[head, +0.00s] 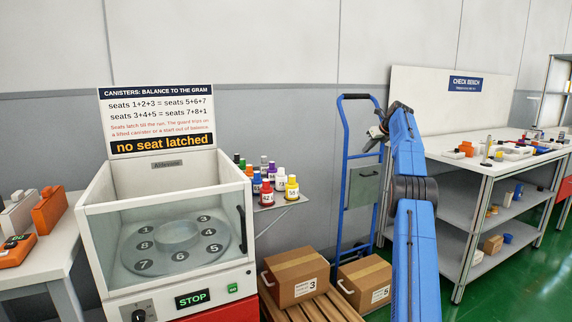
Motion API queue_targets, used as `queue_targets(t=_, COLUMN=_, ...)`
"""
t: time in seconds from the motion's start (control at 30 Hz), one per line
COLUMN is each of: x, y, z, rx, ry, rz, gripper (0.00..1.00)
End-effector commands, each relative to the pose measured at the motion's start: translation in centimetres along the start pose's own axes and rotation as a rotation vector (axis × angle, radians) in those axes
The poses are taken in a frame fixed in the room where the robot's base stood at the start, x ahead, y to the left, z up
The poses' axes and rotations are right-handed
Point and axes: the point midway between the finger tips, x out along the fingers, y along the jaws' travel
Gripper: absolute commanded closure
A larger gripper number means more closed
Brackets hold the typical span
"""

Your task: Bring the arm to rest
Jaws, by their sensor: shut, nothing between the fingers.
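My blue arm (415,240) rises from the bottom of the head view, right of centre, with its upper link bent up and back. My gripper (376,133) is at the far end, small and partly hidden by the arm link. It is shut and holds nothing. It appears in front of the blue hand truck, clear of the machine and the bench; whether it touches the hand truck cannot be told.
A white machine (92,245) with an open top and numbered seats stands left; its sign (157,122) reads "no seat latched". Coloured canisters (267,193) stand on a small shelf. Boxes (297,275) sit on a pallet beside the hand truck (347,200). A bench (465,165) stands right.

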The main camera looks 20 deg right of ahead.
Motion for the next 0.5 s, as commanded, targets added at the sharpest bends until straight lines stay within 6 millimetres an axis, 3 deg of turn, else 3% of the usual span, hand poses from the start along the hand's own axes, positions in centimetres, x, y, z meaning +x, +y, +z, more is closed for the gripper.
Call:
queue_targets(t=0.13, x=-0.2, y=0.4, z=0.2, rx=-0.010, ry=0.001, rz=0.001, gripper=1.00)
queue_targets(t=0.27, x=-1.2, y=2.4, z=1.0, rx=-0.075, ry=0.010, rz=0.004, gripper=1.00)
queue_targets(t=0.5, x=-4.7, y=9.6, z=2.5, rx=-0.319, ry=0.045, rz=0.019, gripper=1.00)
